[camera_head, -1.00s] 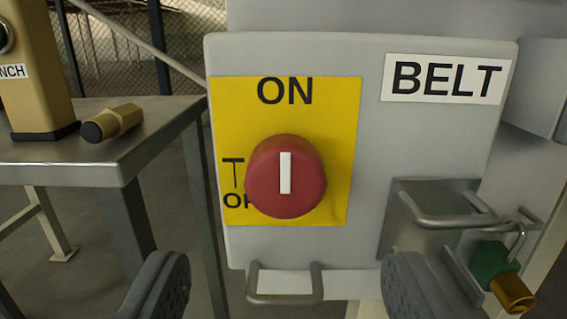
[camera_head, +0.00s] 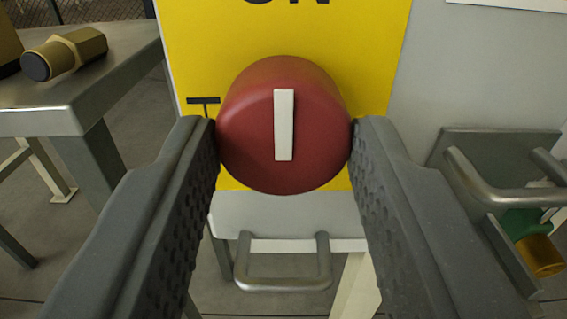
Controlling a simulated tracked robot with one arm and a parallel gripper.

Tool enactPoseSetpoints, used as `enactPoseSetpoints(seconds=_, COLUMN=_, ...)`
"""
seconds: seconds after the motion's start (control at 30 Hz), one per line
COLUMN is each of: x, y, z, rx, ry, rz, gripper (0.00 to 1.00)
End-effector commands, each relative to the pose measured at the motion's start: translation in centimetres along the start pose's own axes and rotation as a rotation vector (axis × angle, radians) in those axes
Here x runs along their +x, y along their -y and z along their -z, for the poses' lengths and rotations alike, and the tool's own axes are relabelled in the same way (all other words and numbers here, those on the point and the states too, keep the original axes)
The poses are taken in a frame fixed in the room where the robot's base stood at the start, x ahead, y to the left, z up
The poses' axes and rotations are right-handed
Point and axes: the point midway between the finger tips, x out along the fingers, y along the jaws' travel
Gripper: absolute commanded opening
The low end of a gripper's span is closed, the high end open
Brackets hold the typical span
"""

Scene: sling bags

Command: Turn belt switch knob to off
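The belt switch knob (camera_head: 258,143) is a round red knob on a yellow plate (camera_head: 378,45). Its white bar stands upright, pointing up toward the partly cropped ON lettering (camera_head: 287,3). My gripper (camera_head: 284,128) has one grey finger on each side of the knob. Both fingertips meet the knob's left and right edges with no visible gap, so it looks shut on the knob. The OFF lettering is hidden behind the knob and left finger; a black T-shaped mark (camera_head: 204,101) shows at the left.
A metal handle (camera_head: 283,281) sits below the panel. Another handle (camera_head: 497,193) and a green and brass fitting (camera_head: 538,252) are at the right, near my right finger. A metal table (camera_head: 118,66) with a brass-coloured piece (camera_head: 68,53) stands at the left.

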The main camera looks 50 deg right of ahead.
Motion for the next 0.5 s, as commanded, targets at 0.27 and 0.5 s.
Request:
enactPoseSetpoints(seconds=0.27, x=-0.06, y=0.04, z=-0.10, rx=-0.027, ry=0.000, rz=0.000, gripper=0.14)
enactPoseSetpoints(seconds=0.5, x=0.03, y=-0.02, z=-0.18, rx=-0.146, ry=0.000, rz=0.000, gripper=0.14)
